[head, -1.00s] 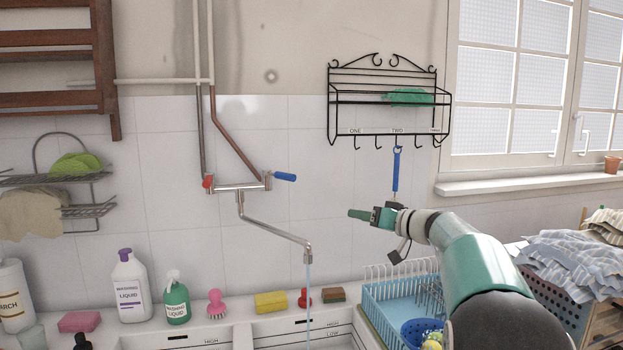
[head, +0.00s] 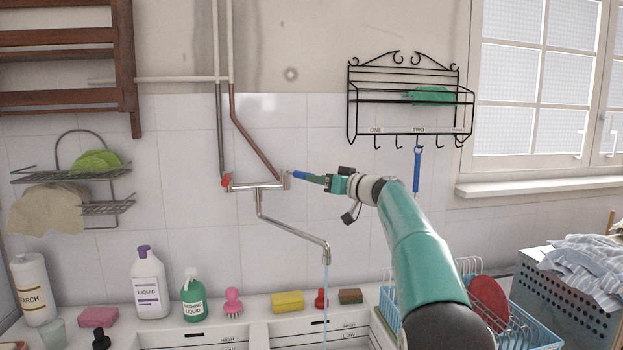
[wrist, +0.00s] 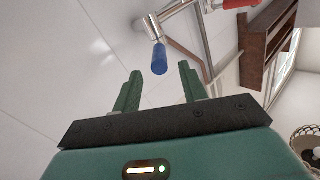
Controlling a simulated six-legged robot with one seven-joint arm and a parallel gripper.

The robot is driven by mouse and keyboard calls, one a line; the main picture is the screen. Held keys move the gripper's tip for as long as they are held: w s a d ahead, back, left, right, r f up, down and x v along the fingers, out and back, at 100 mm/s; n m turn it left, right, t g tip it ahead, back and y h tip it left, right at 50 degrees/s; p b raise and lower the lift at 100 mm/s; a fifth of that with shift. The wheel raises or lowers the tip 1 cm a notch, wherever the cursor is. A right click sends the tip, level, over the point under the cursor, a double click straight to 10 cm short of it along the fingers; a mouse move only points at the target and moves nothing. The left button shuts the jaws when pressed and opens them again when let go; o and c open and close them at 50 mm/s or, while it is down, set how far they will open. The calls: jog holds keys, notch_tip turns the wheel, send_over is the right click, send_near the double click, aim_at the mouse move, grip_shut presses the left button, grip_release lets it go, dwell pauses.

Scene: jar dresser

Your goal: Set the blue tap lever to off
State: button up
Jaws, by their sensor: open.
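The blue tap lever (head: 299,175) sticks out to the right from the right end of the metal wall tap (head: 258,186). Water runs from the spout (head: 325,258) in a thin stream. My gripper (head: 318,179) is at the lever's free end in the head view, partly overlapping it. In the wrist view the blue lever (wrist: 160,58) points toward the gap between the two green fingers of my open gripper (wrist: 159,80). The lever's tip lies just beyond the fingertips, with nothing held. Whether a finger touches the lever cannot be told.
A red handle (head: 226,181) sits at the tap's left end. A black wire rack (head: 410,100) with hooks and a hanging blue item (head: 417,170) is to the right. Bottles, sponges and a brush stand along the sink below. The wall around the lever is bare tile.

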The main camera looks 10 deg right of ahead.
aim_at(298, 175)
jog(key=x, duration=0.3)
jog(key=shift+w, duration=0.15)
jog(key=shift+w+a, duration=0.35)
jog(key=shift+w, duration=0.1)
grip_shut()
